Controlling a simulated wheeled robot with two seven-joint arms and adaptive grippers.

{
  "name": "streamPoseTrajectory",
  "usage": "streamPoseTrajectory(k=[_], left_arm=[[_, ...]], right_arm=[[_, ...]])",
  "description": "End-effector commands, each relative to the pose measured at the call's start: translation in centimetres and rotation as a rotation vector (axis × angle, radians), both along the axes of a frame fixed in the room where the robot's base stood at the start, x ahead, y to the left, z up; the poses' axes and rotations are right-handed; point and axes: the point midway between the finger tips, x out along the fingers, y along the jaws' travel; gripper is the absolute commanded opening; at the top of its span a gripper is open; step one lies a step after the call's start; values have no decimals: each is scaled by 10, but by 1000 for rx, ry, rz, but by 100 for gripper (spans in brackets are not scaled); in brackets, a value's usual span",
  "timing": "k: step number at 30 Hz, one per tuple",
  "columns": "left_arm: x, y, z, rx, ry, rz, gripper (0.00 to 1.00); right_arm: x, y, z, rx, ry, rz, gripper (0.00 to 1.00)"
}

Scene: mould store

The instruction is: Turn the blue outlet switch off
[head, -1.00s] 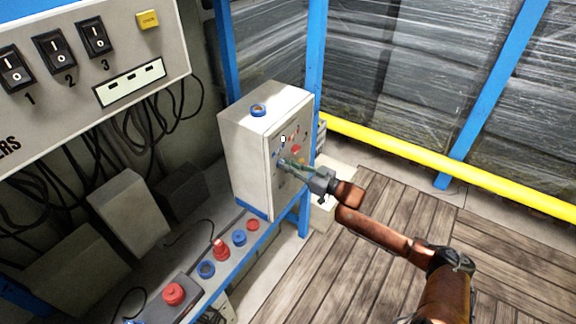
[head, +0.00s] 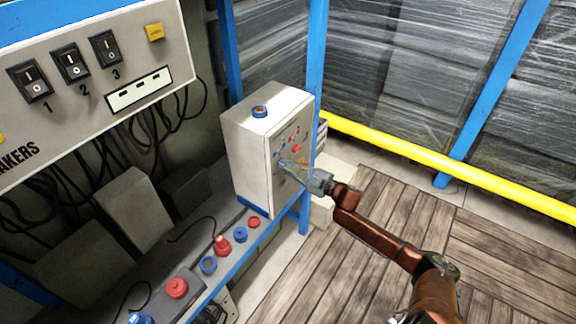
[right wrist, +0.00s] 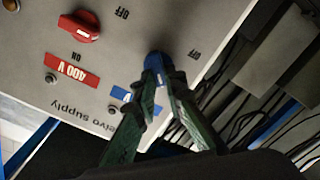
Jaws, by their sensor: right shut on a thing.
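The blue outlet switch (right wrist: 155,66) is a small blue knob on the grey face of the control box, seen in the right wrist view. My right gripper (right wrist: 157,76) is shut on it, with a green finger on each side. An "OFF" label is printed to the right of the knob, and a blue label (right wrist: 121,95) lies at its lower left, partly behind a finger. The knob's pointer is hidden, so its setting cannot be read. In the head view my right gripper (head: 286,166) reaches the front panel of the control box (head: 248,160). My left gripper is out of view.
A red knob (right wrist: 78,27) with a red "400 V" label (right wrist: 80,64) is nearby on the panel. A breaker board (head: 95,60) hangs at the left. A yellow rail (head: 450,175) crosses behind the open wooden floor.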

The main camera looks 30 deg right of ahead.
Motion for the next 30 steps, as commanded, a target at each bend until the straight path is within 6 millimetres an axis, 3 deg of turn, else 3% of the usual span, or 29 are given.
streamPoseTrajectory(k=[18,30], left_arm=[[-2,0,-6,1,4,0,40],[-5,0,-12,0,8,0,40]], right_arm=[[-1,2,-7,-517,-213,0,0],[-1,2,-9,-708,-292,0,0]])
